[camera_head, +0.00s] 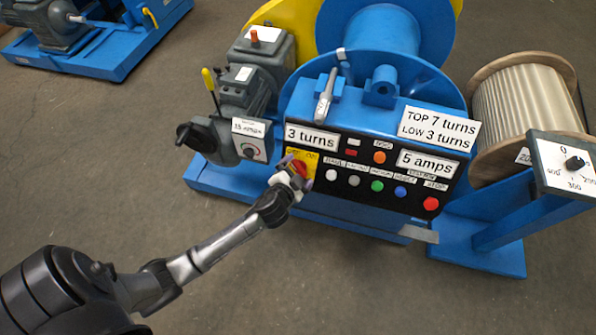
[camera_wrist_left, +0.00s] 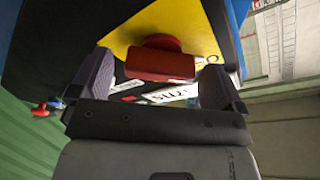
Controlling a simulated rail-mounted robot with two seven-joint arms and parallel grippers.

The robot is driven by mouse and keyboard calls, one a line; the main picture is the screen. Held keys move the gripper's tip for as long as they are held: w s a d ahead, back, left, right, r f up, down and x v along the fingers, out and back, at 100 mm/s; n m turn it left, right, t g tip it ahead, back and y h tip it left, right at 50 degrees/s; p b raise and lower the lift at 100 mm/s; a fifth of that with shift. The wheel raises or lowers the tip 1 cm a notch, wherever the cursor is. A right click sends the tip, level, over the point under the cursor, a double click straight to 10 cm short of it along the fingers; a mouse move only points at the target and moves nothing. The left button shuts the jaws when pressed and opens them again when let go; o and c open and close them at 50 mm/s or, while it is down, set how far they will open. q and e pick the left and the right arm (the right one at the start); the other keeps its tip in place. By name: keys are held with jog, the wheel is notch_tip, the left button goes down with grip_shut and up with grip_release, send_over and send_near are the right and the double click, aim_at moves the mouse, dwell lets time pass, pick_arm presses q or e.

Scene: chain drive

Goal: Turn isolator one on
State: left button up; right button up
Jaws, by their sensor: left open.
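A rotary isolator switch shows on the left end of the black control panel: a red knob (camera_head: 300,167) on a yellow plate (camera_head: 311,157). The plate carries small lettering, and I can read no number. In the left wrist view the red knob (camera_wrist_left: 160,64) stands in front of the yellow plate (camera_wrist_left: 190,28). My left gripper (camera_head: 293,180) is at the switch, its fingers open. In the wrist view the two fingers (camera_wrist_left: 156,86) are on either side of the knob, with gaps visible. The knob's pointing direction is unclear. My right gripper is not in view.
The panel (camera_head: 398,182) has several push buttons, including a red one (camera_head: 431,204) at the right. A grey motor unit (camera_head: 228,130) with a yellow-handled lever (camera_head: 209,81) stands close left. A dial post (camera_head: 566,165) stands right. The floor in front is clear.

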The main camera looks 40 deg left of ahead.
pick_arm(q)
jog(key=shift+w+a+f, duration=0.1)
jog(key=shift+w, duration=0.2)
jog(key=c, duration=0.9)
jog(key=shift+r+m+p, duration=0.2)
jog(key=shift+m+p, duration=0.1)
jog(key=shift+p, duration=0.3)
jog(key=shift+c, duration=0.2)
jog(key=m+g+h+p, duration=0.1)
jog(key=m+p, duration=0.5)
jog(key=p, duration=0.2)
jog(key=m+g+p, duration=0.1)
jog(key=m+p, duration=0.6)
jog(key=p, duration=0.2)
jog(key=shift+r+h, duration=0.1)
jog(key=shift+h, duration=0.3)
jog(key=m+g+p, duration=0.1)
jog(key=m+p, duration=0.2)
jog(key=shift+f+m+p, duration=0.25)
jog(key=shift+m+p, duration=0.2)
jog(key=shift+m, duration=0.15)
jog(key=shift+s+f, duration=0.1)
